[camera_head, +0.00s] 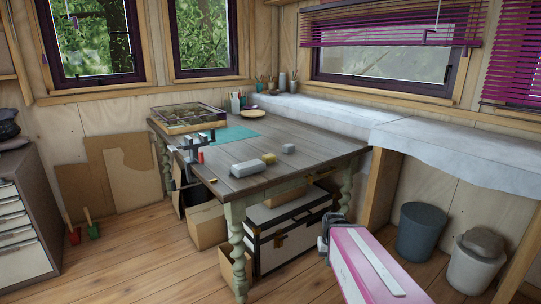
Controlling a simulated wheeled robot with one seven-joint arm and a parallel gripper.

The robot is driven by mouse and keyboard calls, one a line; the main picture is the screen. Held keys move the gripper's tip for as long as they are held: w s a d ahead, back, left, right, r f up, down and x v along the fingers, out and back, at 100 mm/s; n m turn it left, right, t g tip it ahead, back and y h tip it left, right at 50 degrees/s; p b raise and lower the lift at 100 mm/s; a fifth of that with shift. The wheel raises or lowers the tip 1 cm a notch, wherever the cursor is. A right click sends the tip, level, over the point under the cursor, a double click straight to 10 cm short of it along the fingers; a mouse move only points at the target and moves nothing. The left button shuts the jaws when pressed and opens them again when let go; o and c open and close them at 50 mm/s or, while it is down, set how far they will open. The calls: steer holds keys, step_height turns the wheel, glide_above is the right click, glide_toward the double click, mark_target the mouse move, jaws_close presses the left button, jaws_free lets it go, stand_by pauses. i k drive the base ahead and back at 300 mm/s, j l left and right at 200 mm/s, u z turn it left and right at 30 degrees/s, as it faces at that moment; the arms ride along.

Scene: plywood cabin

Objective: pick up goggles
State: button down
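I cannot make out the goggles for certain. On the wooden table (215,183) near its front edge lie a pale grey box-like item (248,167), a small yellow item (269,158) and a small grey item (288,149); all are too small to identify surely. My pink and white arm reaches in from the lower right. What seems to be my gripper (328,232) is at its far end, in front of the table's right side and below the tabletop. Its fingers are not clear, and I see nothing held in it.
A clamp-like tool (190,148) sits at the table's left edge. A glass-topped case (188,117) and a teal mat (232,135) lie behind. A black-and-white chest (285,240) stands under the table. Grey bins (421,232) stand at right. Floor is open at left.

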mark_target(243, 170)
steer(key=k+j+u, duration=0.1)
steer(key=j, duration=1.5)
steer(key=k+u, duration=0.05)
